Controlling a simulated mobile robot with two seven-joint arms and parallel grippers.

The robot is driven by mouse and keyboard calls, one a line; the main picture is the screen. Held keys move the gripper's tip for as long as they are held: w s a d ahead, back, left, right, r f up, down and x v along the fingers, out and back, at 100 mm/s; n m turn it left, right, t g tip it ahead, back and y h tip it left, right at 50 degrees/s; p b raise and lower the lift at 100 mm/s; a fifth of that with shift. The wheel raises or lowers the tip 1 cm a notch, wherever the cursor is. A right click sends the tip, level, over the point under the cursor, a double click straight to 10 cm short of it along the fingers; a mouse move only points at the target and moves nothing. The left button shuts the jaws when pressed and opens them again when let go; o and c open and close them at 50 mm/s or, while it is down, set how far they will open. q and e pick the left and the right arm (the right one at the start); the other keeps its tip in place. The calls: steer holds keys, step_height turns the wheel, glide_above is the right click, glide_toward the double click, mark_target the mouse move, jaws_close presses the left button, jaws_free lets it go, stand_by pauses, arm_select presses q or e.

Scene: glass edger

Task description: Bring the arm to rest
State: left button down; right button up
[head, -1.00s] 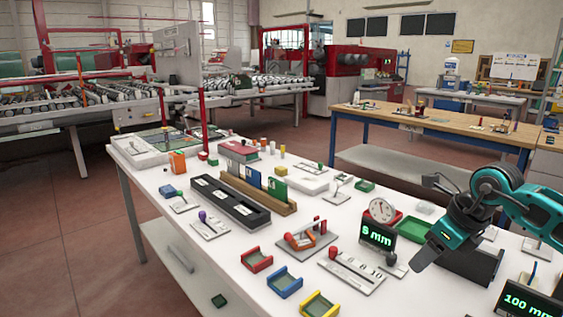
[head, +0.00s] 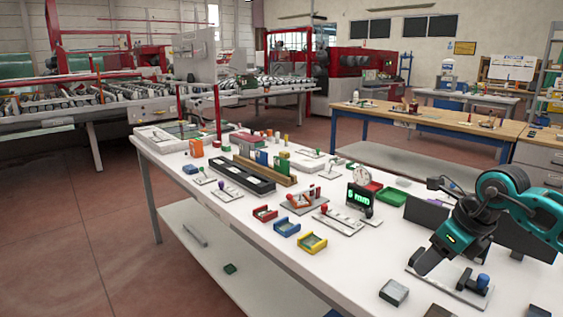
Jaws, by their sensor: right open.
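My right gripper (head: 424,262) is at the right of the head view, on the teal and black arm that comes in from the right edge. Its dark fingers point down and to the left over the right part of the white table (head: 345,262). It is open, and I see nothing held in it. My left gripper is not in view.
A grey block (head: 394,292) lies near the table's front edge. A display reading 6 mm (head: 360,198), a round dial (head: 362,177), a green tray (head: 391,198) and small red, blue and yellow (head: 312,243) trays stand left of the gripper. A wooden bench (head: 430,122) is behind.

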steer(key=s+a+f+m+t+y, duration=0.15)
steer(key=s+a+m+y, duration=0.45)
steer(key=a, duration=0.6)
steer(key=s+a+f+m+t+y, duration=0.1)
steer(key=s+a+m+t+y, duration=0.15)
steer(key=a+y, duration=0.8)
steer(key=s+d+f+m+t+h, duration=0.2)
steer(key=d+f+m+t+h, duration=0.35)
steer(key=m, duration=0.65)
steer(key=s+d+f+m+t+h, duration=0.25)
steer(key=f+m+h, duration=0.45)
steer(key=m, duration=0.6)
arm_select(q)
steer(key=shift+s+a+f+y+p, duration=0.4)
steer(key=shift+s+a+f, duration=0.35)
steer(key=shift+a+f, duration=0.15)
arm_select(e)
steer(key=s+d+f+m+g+h, duration=0.3)
steer(key=s+f+m, duration=0.4)
steer(key=s+f, duration=0.3)
steer(key=shift+f+g+h, duration=0.25)
steer(key=shift+g+h, duration=0.55)
steer(key=shift+g, duration=0.1)
